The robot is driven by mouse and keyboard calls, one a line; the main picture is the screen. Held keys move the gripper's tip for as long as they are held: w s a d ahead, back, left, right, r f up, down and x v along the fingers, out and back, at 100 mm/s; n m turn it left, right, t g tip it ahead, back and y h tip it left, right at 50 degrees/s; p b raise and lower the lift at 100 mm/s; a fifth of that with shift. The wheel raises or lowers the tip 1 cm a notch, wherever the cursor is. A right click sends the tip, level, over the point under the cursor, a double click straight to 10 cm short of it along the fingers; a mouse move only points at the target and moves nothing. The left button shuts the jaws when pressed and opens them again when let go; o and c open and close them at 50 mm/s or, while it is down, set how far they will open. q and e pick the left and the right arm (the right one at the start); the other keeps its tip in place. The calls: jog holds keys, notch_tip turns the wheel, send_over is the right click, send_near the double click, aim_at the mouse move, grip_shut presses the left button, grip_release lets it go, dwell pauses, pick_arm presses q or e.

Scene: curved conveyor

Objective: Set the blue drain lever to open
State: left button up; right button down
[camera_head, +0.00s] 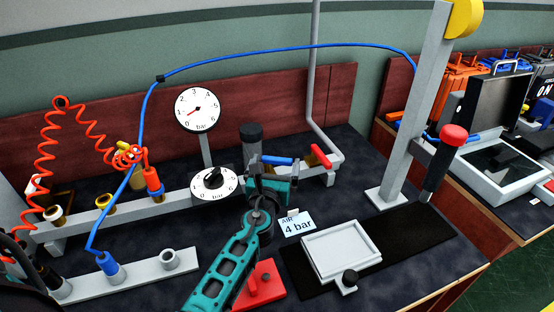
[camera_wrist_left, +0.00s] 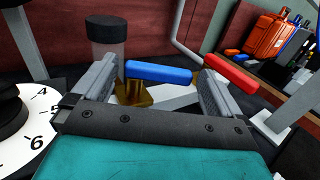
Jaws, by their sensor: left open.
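The blue drain lever (camera_head: 278,160) is a short rounded bar on the grey rail at the middle of the bench. It also shows in the left wrist view (camera_wrist_left: 158,72), lying crosswise above a brass valve body (camera_wrist_left: 133,94). My left gripper (camera_head: 275,172) is just in front of the lever, with the jaws open. Nothing is gripped. The valve below the lever is partly hidden by my gripper in the head view. My right gripper is not in view.
A red lever (camera_head: 320,156) stands close to the right of the blue one. A dark-capped cylinder (camera_head: 251,140) is behind, and a white dial (camera_head: 213,185) is to the left. A gauge (camera_head: 199,109) stands behind. A grey press column (camera_head: 411,110) rises at right.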

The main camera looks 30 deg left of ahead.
aim_at(276, 160)
pick_arm(q)
jog(key=shift+x, duration=1.5)
